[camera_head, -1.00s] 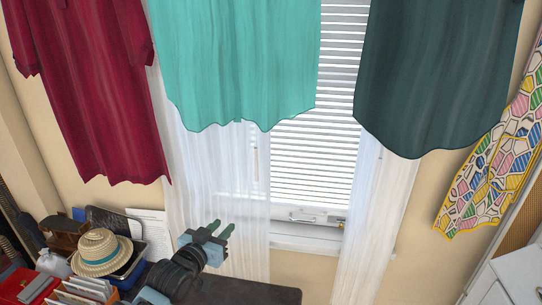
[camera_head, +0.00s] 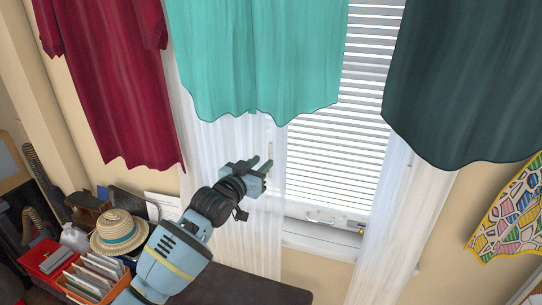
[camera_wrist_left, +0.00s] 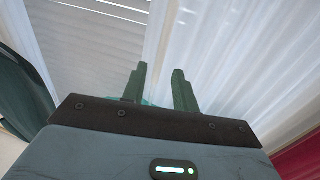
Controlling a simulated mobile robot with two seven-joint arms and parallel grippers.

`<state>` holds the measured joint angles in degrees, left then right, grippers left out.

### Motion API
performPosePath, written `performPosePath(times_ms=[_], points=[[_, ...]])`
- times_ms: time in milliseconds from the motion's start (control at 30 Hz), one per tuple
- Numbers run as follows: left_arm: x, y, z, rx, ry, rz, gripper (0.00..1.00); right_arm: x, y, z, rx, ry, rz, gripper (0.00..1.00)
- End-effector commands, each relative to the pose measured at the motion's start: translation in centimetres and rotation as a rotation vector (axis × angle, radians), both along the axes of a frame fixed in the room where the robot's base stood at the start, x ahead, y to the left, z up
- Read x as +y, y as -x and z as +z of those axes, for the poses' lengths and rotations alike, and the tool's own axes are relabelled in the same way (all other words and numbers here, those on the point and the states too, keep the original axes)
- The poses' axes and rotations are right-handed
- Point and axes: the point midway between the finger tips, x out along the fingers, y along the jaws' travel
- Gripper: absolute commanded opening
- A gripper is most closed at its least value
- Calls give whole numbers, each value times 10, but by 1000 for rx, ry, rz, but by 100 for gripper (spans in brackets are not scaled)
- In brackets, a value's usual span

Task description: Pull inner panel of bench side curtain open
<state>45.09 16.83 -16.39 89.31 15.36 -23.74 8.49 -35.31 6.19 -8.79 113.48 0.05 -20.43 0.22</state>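A sheer white curtain panel (camera_head: 238,225) hangs at the left of the window, behind the dark bench top (camera_head: 262,292). A second white panel (camera_head: 388,225) hangs at the right. My left gripper (camera_head: 262,164) is raised before the left panel, near its inner edge. In the left wrist view the left gripper's green fingers (camera_wrist_left: 160,70) are apart. The curtain (camera_wrist_left: 225,50) fills the right of that view, and its edge shows between the fingertips, with blinds to the left. I cannot tell whether the fingers touch the cloth. My right gripper is not in view.
A teal garment (camera_head: 255,60) hangs above the left gripper. A dark green garment (camera_head: 465,80) hangs right, and a red one (camera_head: 110,80) left. A straw hat (camera_head: 118,232) and boxes crowd the lower left. Blinds (camera_head: 335,150) cover the window.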

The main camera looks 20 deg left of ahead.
Motion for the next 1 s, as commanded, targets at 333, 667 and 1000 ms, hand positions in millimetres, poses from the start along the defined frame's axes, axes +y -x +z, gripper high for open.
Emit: performPosePath(times_ms=[333,667,1000], points=[[-10,-43,-1,1,-1,0,29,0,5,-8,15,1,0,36],[-13,-56,0,-1,-1,-1,29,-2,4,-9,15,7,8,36],[-13,-55,0,0,-1,0,11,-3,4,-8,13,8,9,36]])
